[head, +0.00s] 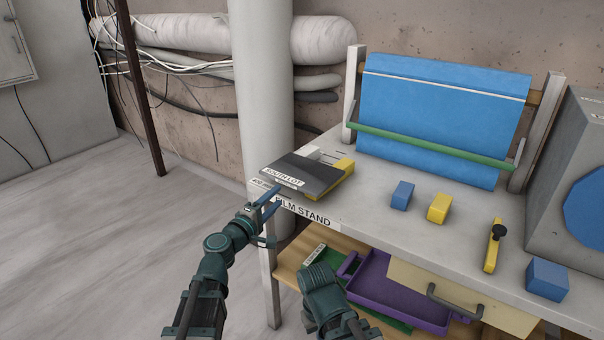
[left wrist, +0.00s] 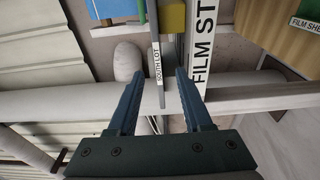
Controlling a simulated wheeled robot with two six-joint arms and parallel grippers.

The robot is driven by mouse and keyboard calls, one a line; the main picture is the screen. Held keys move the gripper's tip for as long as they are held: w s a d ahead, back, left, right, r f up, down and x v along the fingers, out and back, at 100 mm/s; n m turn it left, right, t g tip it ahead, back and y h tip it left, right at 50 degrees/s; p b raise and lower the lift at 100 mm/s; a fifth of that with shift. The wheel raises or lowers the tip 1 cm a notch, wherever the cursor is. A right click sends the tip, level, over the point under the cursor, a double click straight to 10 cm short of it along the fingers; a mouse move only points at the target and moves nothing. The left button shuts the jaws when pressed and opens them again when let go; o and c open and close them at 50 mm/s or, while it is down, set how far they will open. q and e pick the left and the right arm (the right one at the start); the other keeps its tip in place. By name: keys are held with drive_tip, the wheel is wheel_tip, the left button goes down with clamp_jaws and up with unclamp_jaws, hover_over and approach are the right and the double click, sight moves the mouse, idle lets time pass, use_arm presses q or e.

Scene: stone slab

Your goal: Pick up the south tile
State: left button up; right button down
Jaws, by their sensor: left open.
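The south tile is a flat dark grey slab (head: 318,178) with a white "SOUTH LOT" label. It lies at the left end of the bench, beside a yellow block (head: 345,167) and a white block (head: 313,153). My left gripper (head: 268,197) is open at the bench's left front corner, close to the tile's near edge. In the left wrist view the gripper (left wrist: 157,73) has its two blue fingers apart, with the tile (left wrist: 161,92) seen nearly edge-on in the gap between them. I cannot tell whether the fingers touch it. My right gripper is out of view.
The bench (head: 375,215) has a "FILM STAND" label on its front edge. A blue block (head: 402,195), a yellow block (head: 439,208), a yellow tool (head: 492,250) and a blue cube (head: 546,279) stand to the right. A blue roll (head: 440,115) is behind. A purple tray (head: 395,290) sits below.

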sight(298, 174)
use_arm(q)
drive_tip(key=x, duration=0.8)
drive_tip(key=shift+w+d, duration=0.1)
drive_tip(key=shift+w, duration=0.1)
drive_tip(key=shift+x, duration=2.65)
drive_tip(key=shift+r, duration=0.2)
drive_tip(key=shift+s, duration=0.1)
drive_tip(key=shift+c, duration=0.2)
clamp_jaws()
